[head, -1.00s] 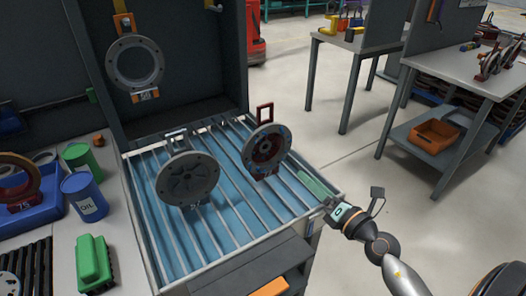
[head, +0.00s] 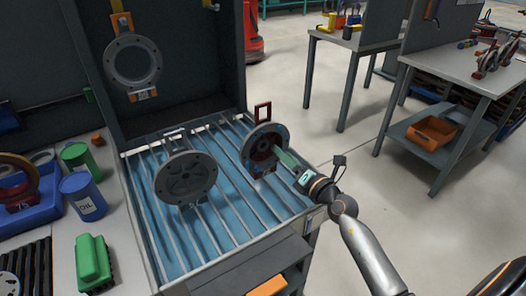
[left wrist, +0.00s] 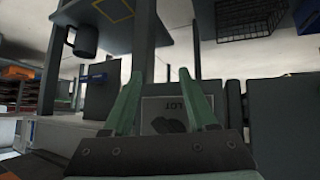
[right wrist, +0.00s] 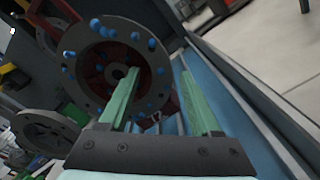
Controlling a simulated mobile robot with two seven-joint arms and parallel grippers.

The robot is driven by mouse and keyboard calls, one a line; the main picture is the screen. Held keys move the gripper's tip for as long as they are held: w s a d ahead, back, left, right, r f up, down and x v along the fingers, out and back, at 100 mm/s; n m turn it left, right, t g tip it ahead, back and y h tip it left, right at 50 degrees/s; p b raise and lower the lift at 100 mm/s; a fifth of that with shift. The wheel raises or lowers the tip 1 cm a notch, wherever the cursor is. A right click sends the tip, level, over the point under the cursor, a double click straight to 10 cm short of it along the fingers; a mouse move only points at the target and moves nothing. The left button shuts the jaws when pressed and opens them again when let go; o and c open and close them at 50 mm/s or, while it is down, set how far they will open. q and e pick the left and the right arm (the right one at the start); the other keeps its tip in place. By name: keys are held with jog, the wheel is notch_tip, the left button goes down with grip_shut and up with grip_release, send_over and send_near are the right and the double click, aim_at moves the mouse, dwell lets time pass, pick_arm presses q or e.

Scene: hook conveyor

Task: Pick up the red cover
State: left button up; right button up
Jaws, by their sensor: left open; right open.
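The red cover (head: 259,147) is a round grey-rimmed disc with a red centre, blue bolts and a square red handle on top. It stands upright over the slatted blue tray, right of a grey cover (head: 186,178). My right gripper (head: 281,156) is open, with its green fingers close to the red cover's face. In the right wrist view the red cover (right wrist: 88,72) is just ahead, with the left finger overlapping its hub and the right finger past its rim. Whether they touch cannot be told. My left gripper (left wrist: 163,100) is open and empty, away from the covers.
The slatted tray (head: 225,239) has raised edges. A grey ring (head: 112,61) hangs on the dark back panel.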

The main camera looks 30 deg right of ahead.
grip_shut()
dwell(0.5)
jog(key=shift+r, duration=0.35)
